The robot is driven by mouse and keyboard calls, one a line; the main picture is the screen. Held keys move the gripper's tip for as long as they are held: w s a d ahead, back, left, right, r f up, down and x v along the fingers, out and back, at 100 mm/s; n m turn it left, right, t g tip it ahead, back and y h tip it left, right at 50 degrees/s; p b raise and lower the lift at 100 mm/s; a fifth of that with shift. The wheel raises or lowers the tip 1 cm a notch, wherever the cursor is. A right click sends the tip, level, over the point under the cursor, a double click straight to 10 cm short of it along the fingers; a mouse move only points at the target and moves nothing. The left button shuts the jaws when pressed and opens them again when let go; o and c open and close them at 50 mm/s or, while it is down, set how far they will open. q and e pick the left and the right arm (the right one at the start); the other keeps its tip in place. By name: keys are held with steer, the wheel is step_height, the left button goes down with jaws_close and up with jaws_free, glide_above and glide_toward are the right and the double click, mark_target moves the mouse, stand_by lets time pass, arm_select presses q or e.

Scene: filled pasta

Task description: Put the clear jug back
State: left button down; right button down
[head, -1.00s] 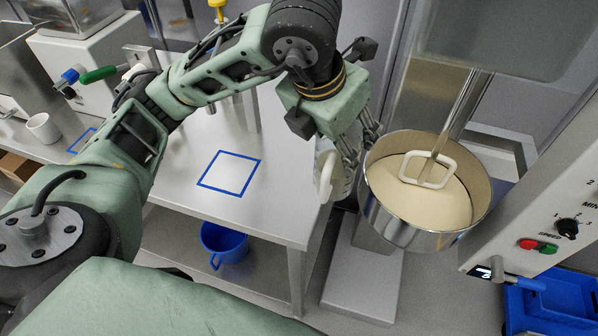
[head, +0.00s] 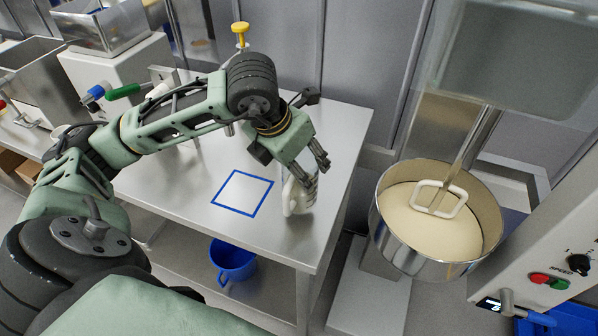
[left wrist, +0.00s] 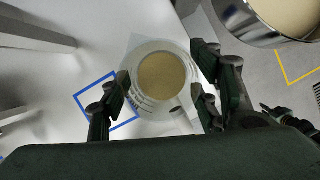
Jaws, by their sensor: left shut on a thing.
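The clear jug (head: 291,199) is whitish and see-through, with a handle, in the head view. It is upright or nearly so, at the table's right side, just right of the blue taped square (head: 233,209). My left gripper (head: 312,176) is shut on it; the fingers hide part of it. In the left wrist view the jug (left wrist: 160,106) sits between the fingers of my left gripper (left wrist: 160,74), with a beige round inside. The blue square (left wrist: 84,104) lies left of it, partly hidden. Whether the jug touches the table I cannot tell. My right gripper is not in view.
The steel table (head: 180,196) is bare around the square. A mixer bowl (head: 425,256) of pale batter stands right of the table, with a control panel (head: 545,262) beside it. A blue bucket (head: 233,262) is on the lower shelf. Machines stand at the left.

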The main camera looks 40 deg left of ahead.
arm_select(q)
step_height(320, 180, down, 3)
steer(key=shift+f+p, duration=0.1)
steer(key=shift+p, duration=0.35)
steer(key=shift+f, duration=0.1)
steer(key=c, duration=1.1)
jaws_free()
steer(key=shift+f, duration=0.2)
steer(key=o, duration=0.5)
steer(key=shift+r, duration=0.1)
